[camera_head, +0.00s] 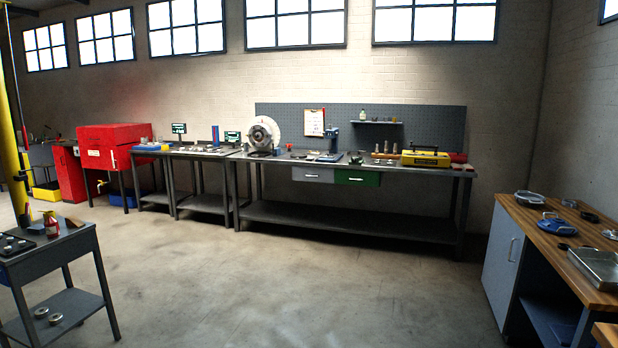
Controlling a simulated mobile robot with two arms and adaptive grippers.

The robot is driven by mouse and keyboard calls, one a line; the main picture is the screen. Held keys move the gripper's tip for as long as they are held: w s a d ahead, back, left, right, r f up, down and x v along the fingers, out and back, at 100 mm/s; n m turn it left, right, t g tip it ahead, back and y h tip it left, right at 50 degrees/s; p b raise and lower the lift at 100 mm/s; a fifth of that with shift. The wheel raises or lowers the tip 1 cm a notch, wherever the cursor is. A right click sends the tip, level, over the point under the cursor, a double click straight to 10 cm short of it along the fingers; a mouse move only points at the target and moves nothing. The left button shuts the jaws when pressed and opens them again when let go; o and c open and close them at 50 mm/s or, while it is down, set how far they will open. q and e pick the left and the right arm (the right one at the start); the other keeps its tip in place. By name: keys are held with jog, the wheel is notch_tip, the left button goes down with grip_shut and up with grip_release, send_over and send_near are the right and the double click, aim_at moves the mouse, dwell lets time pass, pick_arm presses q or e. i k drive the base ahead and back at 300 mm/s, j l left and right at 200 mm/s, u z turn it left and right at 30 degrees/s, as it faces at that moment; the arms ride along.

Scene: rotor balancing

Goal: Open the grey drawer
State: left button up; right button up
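The grey drawer (313,175) hangs under the top of the long workbench against the back wall. It is left of a green drawer (357,178). Its front lies about level with the green drawer's front, and it looks closed. A small light handle shows on its front. It is far across the room from me. Neither of my grippers is in view.
Open concrete floor (300,280) lies before the workbench (270,212). A small dark table (70,246) stands at the left front. A wood-topped cabinet (501,262) stands at the right front. A rotor machine (262,136) sits on the bench's left part.

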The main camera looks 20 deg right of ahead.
aim_at(315, 174)
jog(key=i+l+z, duration=0.15)
jog(key=i, duration=0.3)
jog(key=i+z, duration=0.2)
jog(key=i, duration=0.2)
jog(key=i+l+z, duration=0.2)
jog(key=i, duration=3.8)
jog(key=j, duration=0.15)
